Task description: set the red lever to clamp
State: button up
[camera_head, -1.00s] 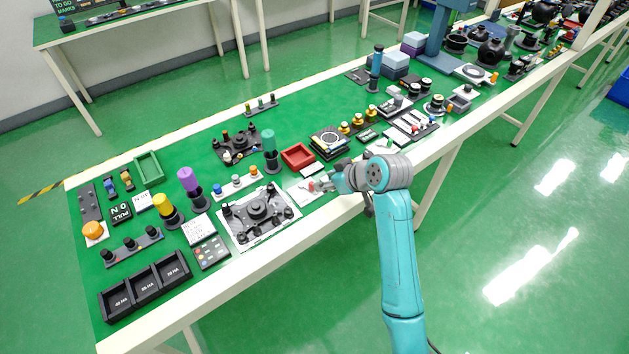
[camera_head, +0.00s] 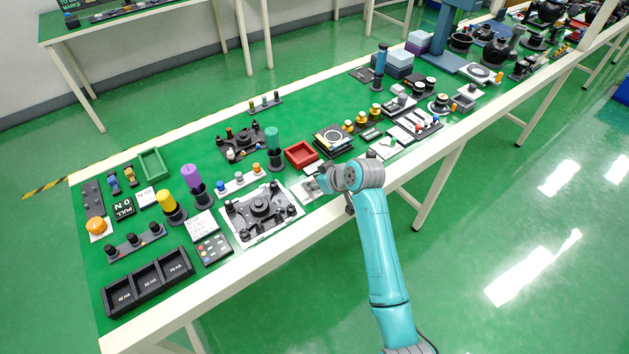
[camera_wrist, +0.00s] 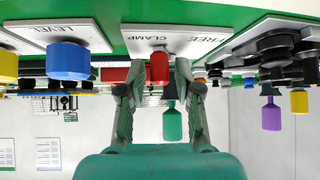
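In the wrist view, which shows the scene upside down, a white plate (camera_wrist: 185,42) bears the words FREE and CLAMP. The red lever (camera_wrist: 158,68) stands out from it as a rounded red knob near the word CLAMP. My gripper (camera_wrist: 159,72) is open, with one finger on each side of the knob and small gaps showing. Whether a finger touches it I cannot tell. In the head view my gripper (camera_head: 317,184) is over the plate (camera_head: 309,192) at the table's front edge, and the lever is hidden behind it.
A red tray (camera_head: 301,154) lies just behind the plate, and a teal cylinder (camera_head: 272,139) stands on a dark base behind it to the left. A grey fixture on a white plate (camera_head: 238,235) is close on the left. A blue knob (camera_wrist: 68,61) sits by the LEVEL plate.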

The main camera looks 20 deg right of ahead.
grip_shut()
jog(key=shift+w+d+n+g+y, duration=0.15)
jog(key=shift+n+g+y, duration=0.15)
jog(key=shift+n+y, duration=0.35)
jog(key=shift+o, duration=2.1)
grip_release()
jog(key=shift+d+r, duration=0.1)
